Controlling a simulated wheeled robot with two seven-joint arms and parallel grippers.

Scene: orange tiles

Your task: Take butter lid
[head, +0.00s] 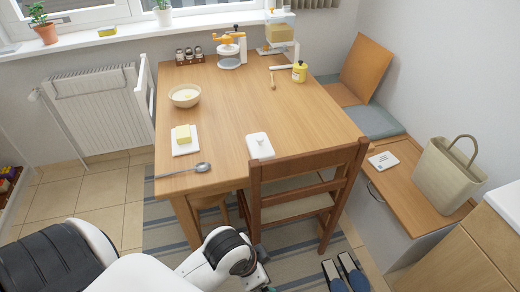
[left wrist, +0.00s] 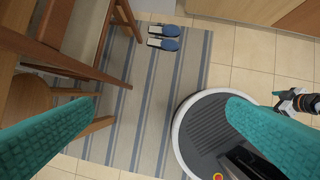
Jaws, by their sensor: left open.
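The white butter lid (head: 260,146) lies on the wooden table (head: 225,105) near its front edge, just behind the chair back. A yellow block of butter (head: 183,134) sits on a white dish (head: 185,150) to its left. My left gripper (left wrist: 162,102) is open and empty, its teal fingers spread above the floor.
A wooden chair (head: 305,160) stands at the table's front, its back close to the lid. Slippers (head: 345,273) lie on the floor. The table's middle is clear.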

